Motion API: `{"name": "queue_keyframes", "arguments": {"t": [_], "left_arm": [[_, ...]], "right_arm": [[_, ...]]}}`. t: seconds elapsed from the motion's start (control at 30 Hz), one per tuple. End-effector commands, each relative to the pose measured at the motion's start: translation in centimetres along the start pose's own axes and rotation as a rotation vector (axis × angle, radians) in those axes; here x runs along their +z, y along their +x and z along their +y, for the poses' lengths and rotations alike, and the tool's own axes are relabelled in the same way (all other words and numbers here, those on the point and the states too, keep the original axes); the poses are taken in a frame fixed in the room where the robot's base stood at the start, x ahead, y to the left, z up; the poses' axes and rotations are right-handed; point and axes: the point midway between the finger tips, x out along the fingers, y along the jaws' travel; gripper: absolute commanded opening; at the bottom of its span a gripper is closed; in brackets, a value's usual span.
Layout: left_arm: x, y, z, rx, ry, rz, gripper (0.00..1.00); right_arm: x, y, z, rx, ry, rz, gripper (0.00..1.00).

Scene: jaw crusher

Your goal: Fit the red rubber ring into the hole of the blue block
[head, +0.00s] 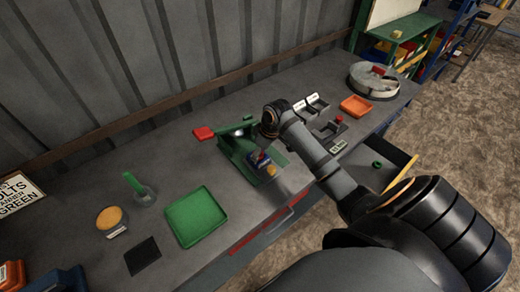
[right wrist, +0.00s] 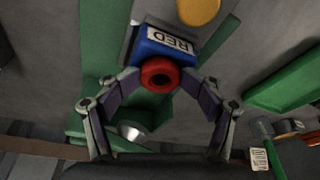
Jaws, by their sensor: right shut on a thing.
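The blue block (right wrist: 190,54) carries a white label reading RED and sits in the green crusher (right wrist: 97,60). My right gripper (right wrist: 161,78) is shut on the red rubber ring (right wrist: 160,73), with a finger on each side. I cannot tell whether ring and block touch, and the block's hole is not visible. My left gripper is not in view.
A red handle (head: 203,133) sticks out left of the crusher. A yellow-orange piece (right wrist: 198,10) lies beside the block. A green tray (head: 197,217), a black pad (head: 142,255) and an orange tray (head: 356,106) stand on the grey bench. An open drawer (head: 385,166) projects at the right.

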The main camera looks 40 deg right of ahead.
Motion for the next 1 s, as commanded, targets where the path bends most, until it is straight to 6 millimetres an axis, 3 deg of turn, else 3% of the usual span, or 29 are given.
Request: {"name": "queue_keyframes", "arguments": {"t": [0.13,0.4,0.53,0.7,1.0], "left_arm": [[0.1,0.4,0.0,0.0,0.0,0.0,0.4],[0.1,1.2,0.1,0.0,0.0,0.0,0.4],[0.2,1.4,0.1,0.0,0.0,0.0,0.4],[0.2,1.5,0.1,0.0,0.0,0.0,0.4],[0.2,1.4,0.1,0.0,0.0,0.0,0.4]], "right_arm": [[-0.3,-2.2,0.2,0.007,-0.002,0.002,0.61],[-0.3,-9.2,0.2,0.01,-0.003,0.004,0.61],[-0.3,-11.6,0.2,0.007,-0.003,0.004,0.61],[-0.4,-13.0,0.1,0.004,-0.002,0.005,0.61],[-0.4,-13.1,0.0,0.002,-0.001,0.006,0.61]]}}
